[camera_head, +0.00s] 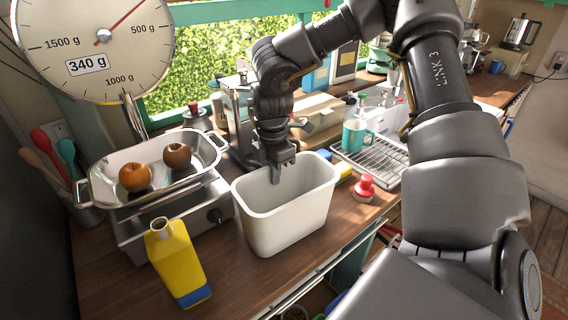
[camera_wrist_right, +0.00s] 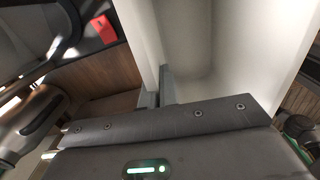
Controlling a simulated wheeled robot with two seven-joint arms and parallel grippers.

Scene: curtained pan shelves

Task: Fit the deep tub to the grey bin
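The deep tub (camera_head: 287,218) is a white, open-topped tub on the wooden counter, upright near the front edge. It looks empty. My right gripper (camera_head: 276,174) comes down from above at its far rim, with one finger showing inside the tub. In the right wrist view the tub's pale wall (camera_wrist_right: 143,40) runs between the two fingers of the gripper (camera_wrist_right: 157,92), which sit close against it on either side. I cannot make out a grey bin in either view. My left gripper is not in view.
A scale (camera_head: 130,228) with a metal tray of fruit stands left of the tub. A yellow bottle (camera_head: 177,262) is at front left.

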